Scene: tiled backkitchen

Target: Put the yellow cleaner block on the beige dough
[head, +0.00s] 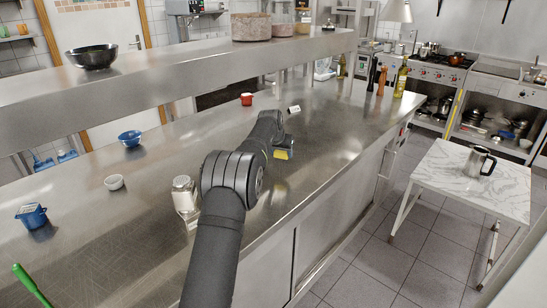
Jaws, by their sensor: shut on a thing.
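My gripper (286,145) is low over the steel counter, beyond the dark arm that reaches in from the bottom of the head view. It is shut on the yellow cleaner block (281,154), of which a small yellow face shows at the gripper's lower end. I cannot tell whether the block touches the counter. I cannot make out the beige dough; the arm hides part of the counter.
The steel counter (330,125) has free room right of my gripper. A red cup (247,99) and a small white item (294,109) stand beyond it. A glass jar (185,195) is close left of my arm. Bottles (401,80) stand at the far right end. A shelf (170,75) overhangs the back.

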